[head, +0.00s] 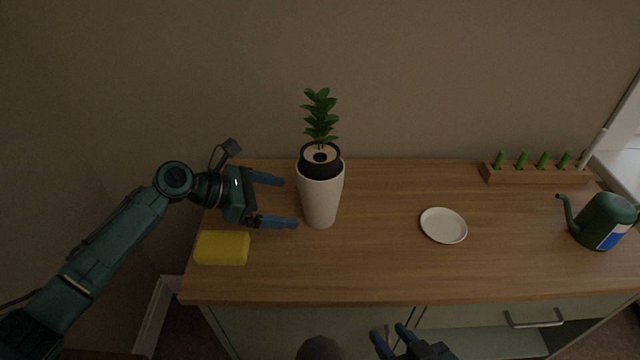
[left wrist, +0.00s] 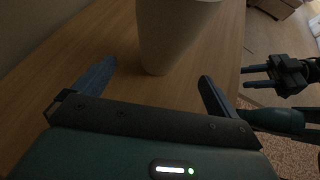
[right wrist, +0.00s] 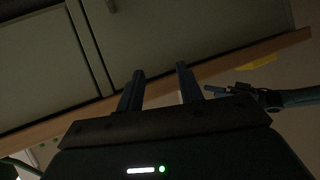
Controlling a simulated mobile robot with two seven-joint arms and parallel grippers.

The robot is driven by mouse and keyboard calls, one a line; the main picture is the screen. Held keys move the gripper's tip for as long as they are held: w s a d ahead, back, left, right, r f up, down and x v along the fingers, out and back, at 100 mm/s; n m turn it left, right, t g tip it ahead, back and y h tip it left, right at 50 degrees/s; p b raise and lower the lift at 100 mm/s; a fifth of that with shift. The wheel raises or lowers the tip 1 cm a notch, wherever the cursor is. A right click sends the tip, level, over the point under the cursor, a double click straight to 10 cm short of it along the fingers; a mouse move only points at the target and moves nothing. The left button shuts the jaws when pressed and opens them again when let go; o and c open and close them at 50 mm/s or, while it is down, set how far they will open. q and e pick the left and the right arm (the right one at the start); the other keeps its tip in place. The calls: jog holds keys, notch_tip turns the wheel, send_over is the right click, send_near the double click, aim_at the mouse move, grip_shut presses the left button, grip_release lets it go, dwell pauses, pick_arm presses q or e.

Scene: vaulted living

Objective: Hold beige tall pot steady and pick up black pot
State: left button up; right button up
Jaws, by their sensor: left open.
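The beige tall pot (head: 320,203) stands upright on the wooden cabinet top. The black pot (head: 320,168), with a leafy green plant (head: 320,115) in it, sits in the tall pot's mouth. My left gripper (head: 289,202) is open just left of the tall pot, its fingers pointing at it. In the left wrist view the tall pot's lower body (left wrist: 172,38) is ahead, between the lines of the fingers and apart from them. My right gripper (head: 389,331) is open and empty in front of the cabinet, below the top's front edge. It also shows in the left wrist view (left wrist: 256,77).
A yellow block (head: 222,248) lies at the left front corner, close to my left gripper. A white plate (head: 443,225) lies right of the pot. A green watering can (head: 602,221) and a wooden holder (head: 536,174) with green pegs stand further right. Drawers (head: 520,325) are below the top.

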aim_at(309, 205)
pick_arm(q)
jog(key=b+x, duration=0.2)
jog(key=x, duration=0.1)
jog(key=shift+s+a+f, duration=0.1)
jog(key=shift+s+f, duration=0.05)
jog(key=shift+f, duration=0.05)
jog(key=b+x, duration=0.2)
jog(key=shift+d+f, duration=0.15)
jog(key=shift+d, duration=0.05)
jog(key=shift+w+d+p, duration=0.2)
jog(key=shift+d+p, duration=0.15)
jog(key=shift+d, duration=0.1)
jog(key=shift+w+d+p, duration=0.15)
jog(key=shift+d+p, duration=0.15)
jog(key=shift+d, duration=0.15)
jog(key=shift+x, duration=0.9)
pick_arm(e)
jog(key=shift+s+d+f+t, duration=0.1)
jog(key=shift+d+f+t, duration=0.1)
jog(key=shift+f+t, duration=0.1)
pick_arm(q)
jog(key=shift+a+f, duration=0.1)
jog(key=shift+f, duration=0.05)
jog(key=c, duration=1)
